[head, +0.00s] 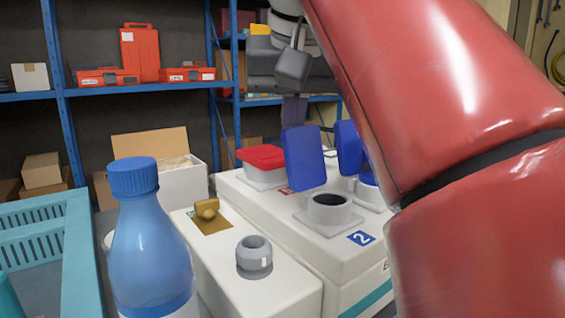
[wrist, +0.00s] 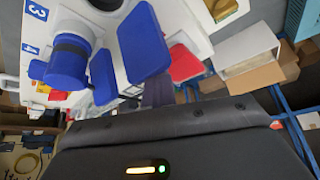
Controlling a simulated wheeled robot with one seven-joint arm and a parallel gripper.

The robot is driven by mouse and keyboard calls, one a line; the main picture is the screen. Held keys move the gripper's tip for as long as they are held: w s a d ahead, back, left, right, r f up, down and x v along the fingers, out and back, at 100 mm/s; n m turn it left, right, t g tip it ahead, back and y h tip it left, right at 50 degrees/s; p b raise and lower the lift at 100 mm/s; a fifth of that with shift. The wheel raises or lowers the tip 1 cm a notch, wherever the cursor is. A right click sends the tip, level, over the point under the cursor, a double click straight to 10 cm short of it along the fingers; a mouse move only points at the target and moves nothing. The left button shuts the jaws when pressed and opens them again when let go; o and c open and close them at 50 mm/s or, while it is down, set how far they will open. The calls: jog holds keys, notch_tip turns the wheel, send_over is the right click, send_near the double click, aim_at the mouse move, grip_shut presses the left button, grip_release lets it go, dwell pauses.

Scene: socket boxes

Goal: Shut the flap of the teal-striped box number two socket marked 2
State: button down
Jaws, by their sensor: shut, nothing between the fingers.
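The white box (head: 340,257) with a teal stripe stands at centre right in the head view, partly hidden by my red arm. Its socket marked 2 (head: 328,211) is a grey ring with a dark opening. The blue flap (head: 303,158) of that socket stands open, nearly upright, behind the ring. In the wrist view the large blue flap (wrist: 143,42) appears to be the same one. My gripper (head: 293,108) is shut and empty, above and behind this flap, apart from it as far as I can tell. Its dark fingers also show in the wrist view (wrist: 158,92).
Another blue flap (head: 348,147) stands up behind, and a red flap (head: 262,157) lies over its socket. A white box with a grey round fitting (head: 254,256), a blue bottle (head: 150,245) and a teal crate (head: 75,270) are nearer left. Blue shelves stand behind.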

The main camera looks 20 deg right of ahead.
aim_at(313, 165)
jog(key=shift+g, duration=0.5)
jog(key=f, duration=0.1)
jog(key=s+f, duration=0.2)
jog(key=shift+d+f+b, duration=0.2)
jog(key=shift+f+b, duration=0.15)
jog(key=shift+b, duration=0.05)
jog(key=shift+s+d+r, duration=0.1)
jog(key=shift+s+d, duration=0.1)
jog(key=shift+s, duration=0.35)
jog(key=shift+s+d, duration=0.15)
jog(key=shift+s, duration=0.35)
jog(key=shift+d, duration=0.2)
jog(key=shift+w+r, duration=0.15)
jog(key=shift+r, duration=0.1)
notch_tip(313, 165, up, 5)
jog(key=p, duration=0.5)
jog(key=shift+r+p, duration=0.1)
jog(key=shift+p, duration=0.25)
notch_tip(313, 165, up, 2)
jog(key=shift+a+r, duration=0.1)
